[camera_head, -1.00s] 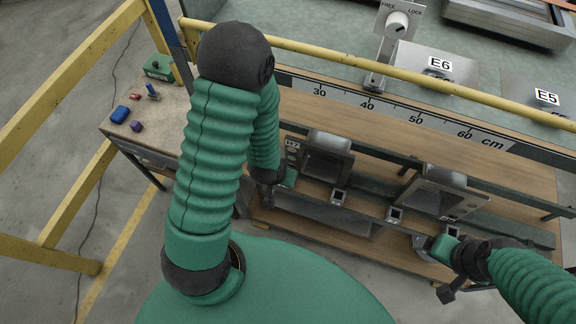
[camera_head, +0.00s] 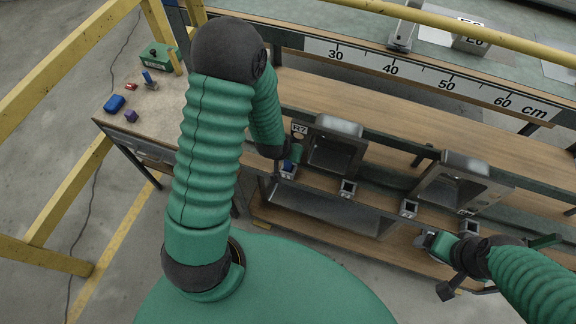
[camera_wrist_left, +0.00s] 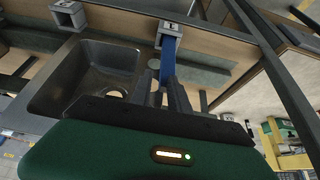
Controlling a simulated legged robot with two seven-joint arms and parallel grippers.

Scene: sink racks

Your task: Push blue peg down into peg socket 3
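In the left wrist view the blue peg (camera_wrist_left: 168,55) stands with its far end at the mouth of a small grey socket block (camera_wrist_left: 172,28). How deep it sits is not clear. My left gripper (camera_wrist_left: 166,84) has its dark fingers on either side of the peg's near part and looks shut on it. In the head view the same socket (camera_head: 288,174) lies beneath my left gripper (camera_head: 290,156), left of the front row, with a bit of blue peg showing. My right gripper (camera_head: 430,241) is low at the right, near the bench front; its fingers are unclear.
Two more grey sockets (camera_head: 348,188) (camera_head: 409,208) sit along the rail, with metal sinks behind them. A side table (camera_head: 165,110) holds a blue block (camera_head: 115,103), a purple piece (camera_head: 131,116), another upright blue piece (camera_head: 148,77) and a green box (camera_head: 160,57). Yellow rails (camera_head: 60,85) stand at left.

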